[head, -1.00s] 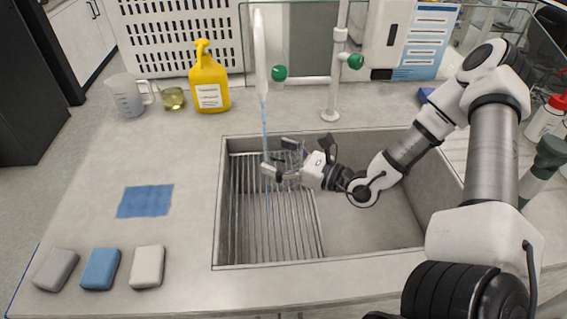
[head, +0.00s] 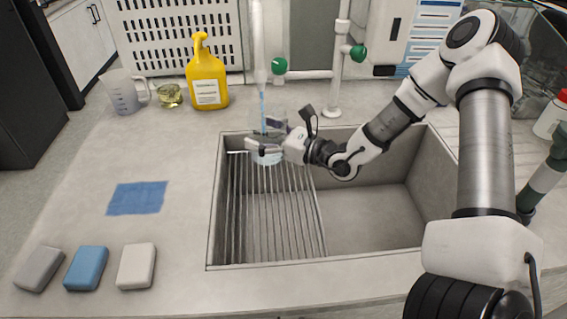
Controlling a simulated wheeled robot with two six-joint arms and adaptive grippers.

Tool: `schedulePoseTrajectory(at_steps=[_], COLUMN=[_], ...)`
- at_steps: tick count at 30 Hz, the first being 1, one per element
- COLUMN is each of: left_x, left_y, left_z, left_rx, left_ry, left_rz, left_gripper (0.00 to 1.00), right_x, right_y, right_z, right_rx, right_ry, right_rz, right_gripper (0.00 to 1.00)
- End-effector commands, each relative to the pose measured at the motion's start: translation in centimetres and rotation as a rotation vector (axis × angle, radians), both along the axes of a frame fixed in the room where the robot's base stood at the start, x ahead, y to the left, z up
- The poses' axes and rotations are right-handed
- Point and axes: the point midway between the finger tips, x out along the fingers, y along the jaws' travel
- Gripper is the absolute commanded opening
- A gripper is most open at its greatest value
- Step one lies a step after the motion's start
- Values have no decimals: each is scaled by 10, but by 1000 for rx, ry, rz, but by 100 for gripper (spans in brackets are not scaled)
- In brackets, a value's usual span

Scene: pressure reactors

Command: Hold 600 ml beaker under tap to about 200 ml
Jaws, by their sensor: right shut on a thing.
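A clear glass beaker (head: 267,157) is held upright under the tap (head: 259,45), over the rack at the back left of the sink. My right gripper (head: 268,140) is shut on the beaker from the right side. A blue stream of water (head: 262,100) runs from the tap down into the beaker. Some pale water shows at the beaker's bottom, but the scale marks are too small to read. The gripper's fingers hide part of the beaker wall. My left gripper is not in view.
The steel sink (head: 375,215) has a wire rack (head: 270,215) on its left. A yellow bottle (head: 208,80), a plastic jug (head: 124,95) and a small glass beaker (head: 170,96) stand behind left. A blue cloth (head: 137,198) and several sponges (head: 87,268) lie left.

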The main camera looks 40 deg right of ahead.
Motion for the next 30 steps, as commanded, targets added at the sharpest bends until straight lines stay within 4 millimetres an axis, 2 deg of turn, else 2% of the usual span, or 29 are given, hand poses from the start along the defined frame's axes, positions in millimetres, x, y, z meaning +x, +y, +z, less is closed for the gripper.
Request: schedulePoseTrajectory(at_steps=[1,6,30], left_x=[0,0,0], left_y=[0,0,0], left_z=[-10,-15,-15], left_rx=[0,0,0], left_ry=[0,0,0], left_rz=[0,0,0], left_gripper=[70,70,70], right_x=[6,18,18], right_y=[0,-1,-2], right_z=[-4,-1,1], right_rx=[-3,0,0], right_ry=[-4,-1,-1], right_rz=[1,1,0], right_gripper=[44,44,44])
